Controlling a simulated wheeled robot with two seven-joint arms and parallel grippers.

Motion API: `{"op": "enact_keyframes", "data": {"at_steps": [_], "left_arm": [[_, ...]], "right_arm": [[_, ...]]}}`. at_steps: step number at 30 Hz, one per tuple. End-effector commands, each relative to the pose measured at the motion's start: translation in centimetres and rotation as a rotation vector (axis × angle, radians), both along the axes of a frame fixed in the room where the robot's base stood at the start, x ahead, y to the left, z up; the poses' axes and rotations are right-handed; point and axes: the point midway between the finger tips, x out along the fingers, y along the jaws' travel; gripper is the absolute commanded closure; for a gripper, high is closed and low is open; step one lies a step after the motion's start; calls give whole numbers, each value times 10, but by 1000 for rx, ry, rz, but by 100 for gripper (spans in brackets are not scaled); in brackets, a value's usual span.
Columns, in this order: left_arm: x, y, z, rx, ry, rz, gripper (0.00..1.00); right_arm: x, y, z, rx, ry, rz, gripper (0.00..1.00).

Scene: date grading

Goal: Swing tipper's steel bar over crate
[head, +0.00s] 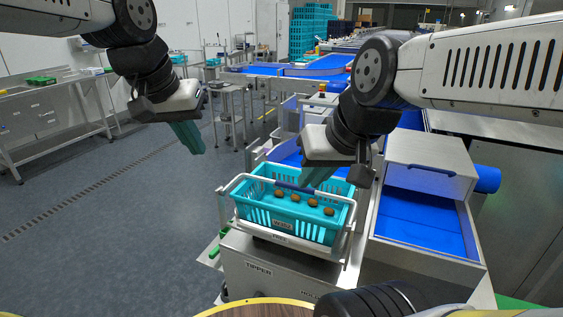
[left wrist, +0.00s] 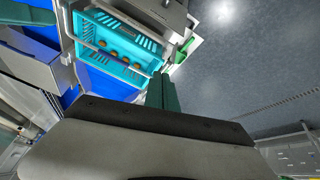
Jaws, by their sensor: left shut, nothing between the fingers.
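The turquoise crate (head: 290,225) sits on the grey tipper (head: 265,275), with several brown dates (head: 312,202) in it. The tipper's steel bar (head: 349,240) has pale side arms and a dark blue grip (head: 284,185), which appears across the crate's opening, behind the dates. My right gripper (head: 316,178) is at the right part of that grip. Its fingertips overlap the crate, and I cannot tell whether they close on the bar. My left gripper (head: 190,140) is shut and empty, in the air left of the crate. The crate (left wrist: 118,65) also shows in the left wrist view, beyond the left fingers (left wrist: 161,93).
A metal chute with a blue bed (head: 425,222) stands right of the crate. Blue conveyors (head: 275,69) and stacked turquoise crates (head: 312,30) are behind. A steel table (head: 50,92) is at the far left. The floor (head: 110,205) left of the tipper is clear.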

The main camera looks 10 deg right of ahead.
Motion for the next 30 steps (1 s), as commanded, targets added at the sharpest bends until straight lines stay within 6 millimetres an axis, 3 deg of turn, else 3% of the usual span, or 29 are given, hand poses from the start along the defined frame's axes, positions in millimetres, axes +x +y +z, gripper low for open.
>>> {"op": "enact_keyframes", "data": {"at_steps": [6, 9, 13, 16, 22, 30], "left_arm": [[53, -97, 10, 86, 71, -171, 100], [66, -140, 8, 124, 91, -229, 100], [74, -178, 4, 161, 106, -276, 100], [76, -192, 2, 174, 111, -292, 100], [79, -197, -14, 179, 114, -296, 100], [90, -204, -69, 181, 117, -295, 100]], "right_arm": [[0, 0, 0, 0, 0, 0, 87], [0, 0, 0, 0, 0, 0, 87], [0, 0, 0, 0, 0, 0, 87], [0, 0, 0, 0, 0, 0, 87], [0, 0, 0, 0, 0, 0, 87], [0, 0, 0, 0, 0, 0, 87]]}}
